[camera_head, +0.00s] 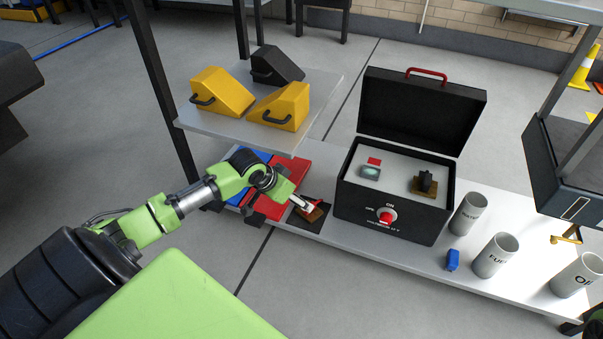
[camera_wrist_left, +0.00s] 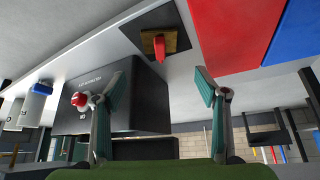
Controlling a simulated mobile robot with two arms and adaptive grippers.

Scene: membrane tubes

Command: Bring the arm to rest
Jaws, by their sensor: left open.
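My left arm reaches in from the left, and my left gripper (camera_head: 303,205) is over the table beside a small wooden block with a red top (camera_head: 312,211). In the left wrist view my gripper (camera_wrist_left: 158,88) has its two fingers spread wide with nothing between them. The red-topped block (camera_wrist_left: 162,44) sits beyond the fingertips on a dark square mat (camera_wrist_left: 183,60), apart from them. In the head view the gripper partly hides the block. My right gripper is not in view.
An open black case (camera_head: 390,221) with a red knob (camera_head: 387,217) stands right of the gripper. Red (camera_head: 288,177) and blue panels lie left. A raised shelf (camera_head: 215,128) holds yellow and black wedges. Several labelled grey cups (camera_head: 496,256) and a blue piece (camera_head: 453,260) stand right.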

